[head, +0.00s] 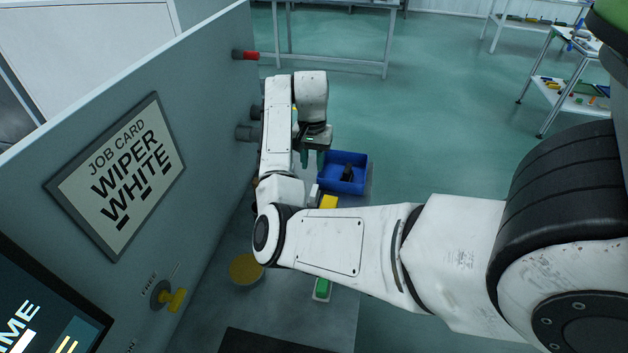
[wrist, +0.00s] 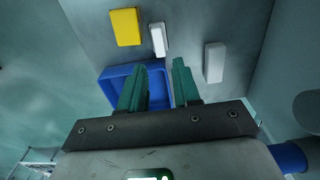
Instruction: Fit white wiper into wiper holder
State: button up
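My gripper (head: 313,158) hangs beside the panel, above the work surface and left of the blue bin. In the wrist view its two teal fingers (wrist: 160,74) are apart with nothing between them. Two white pieces show in the wrist view: a narrow white block (wrist: 158,40) beyond the fingertips and a wider white block (wrist: 214,62) to its right. A white block (head: 314,192) also shows in the head view, partly behind my arm. I cannot tell which one is the white wiper. I cannot identify the wiper holder.
A yellow block (head: 328,202) lies beside the white block. A blue bin (head: 367,174) holds a dark item. A job card (head: 122,172) on the panel (head: 205,105) reads "WIPER WHITE". Dark and red pegs (head: 247,55) and a yellow knob (head: 175,300) project from the panel.

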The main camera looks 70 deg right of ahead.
jog(key=p, duration=0.1)
send_over(314, 190)
jog(key=f, duration=0.6)
jog(key=shift+w+a, duration=0.1)
jog(key=shift+a, duration=0.2)
jog(key=shift+d+f+p, duration=0.15)
jog(key=shift+f+p, duration=0.15)
jog(key=shift+f, duration=1.1)
jog(key=shift+d+f+p, duration=0.1)
jog(key=shift+f+p, duration=0.2)
jog(key=shift+f, duration=1.1)
grip_shut()
